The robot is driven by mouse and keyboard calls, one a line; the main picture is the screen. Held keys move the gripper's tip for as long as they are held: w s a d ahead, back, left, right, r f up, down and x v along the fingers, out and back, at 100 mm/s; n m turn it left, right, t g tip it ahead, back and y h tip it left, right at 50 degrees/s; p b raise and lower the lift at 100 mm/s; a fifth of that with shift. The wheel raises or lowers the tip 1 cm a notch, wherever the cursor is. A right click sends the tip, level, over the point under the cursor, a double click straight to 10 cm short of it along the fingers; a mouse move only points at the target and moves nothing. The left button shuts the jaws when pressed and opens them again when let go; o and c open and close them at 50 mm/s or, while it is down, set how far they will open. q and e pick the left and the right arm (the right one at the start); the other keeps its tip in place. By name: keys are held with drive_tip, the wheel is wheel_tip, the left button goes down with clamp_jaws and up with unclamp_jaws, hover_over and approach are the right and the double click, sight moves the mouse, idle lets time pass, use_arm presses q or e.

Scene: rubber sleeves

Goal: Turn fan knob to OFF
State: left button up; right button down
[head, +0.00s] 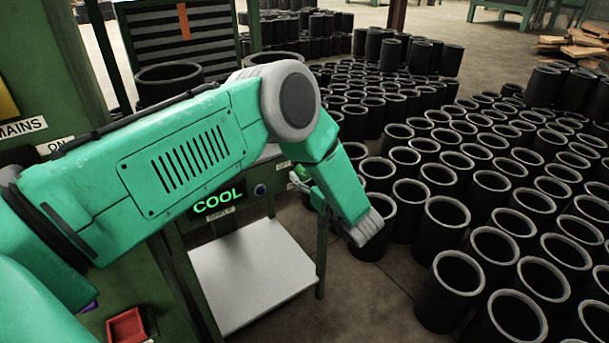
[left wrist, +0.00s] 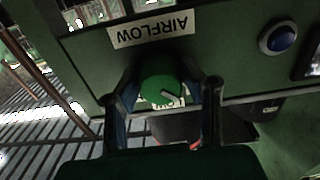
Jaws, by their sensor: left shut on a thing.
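The fan knob (left wrist: 158,90) is a round green knob with a pale pointer mark, below the upside-down AIRFLOW label (left wrist: 152,28) in the left wrist view. My left gripper (left wrist: 164,88) has its two dark fingers on either side of the knob and is shut on it. A white label with black letters is partly hidden behind the knob, so its words cannot be read. My right gripper is not in view.
A blue button (left wrist: 278,38) sits on the panel beside the knob. A lit COOL display (head: 214,201) is on the green machine, above a pale shelf (head: 250,275). Many black sleeves (head: 455,280) stand on the floor at right. A red tray (head: 127,327) is at lower left.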

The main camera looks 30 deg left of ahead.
use_arm(q)
drive_tip(key=shift+d+f, duration=0.15)
drive_tip(key=o, duration=1.1)
drive_tip(key=shift+w, duration=0.1)
drive_tip(key=shift+o, duration=0.2)
drive_tip(key=shift+d, duration=0.15)
drive_tip(key=v, duration=1.1)
drive_tip(key=shift+s+d, duration=0.2)
drive_tip(key=shift+d, duration=0.15)
drive_tip(key=shift+f, duration=0.1)
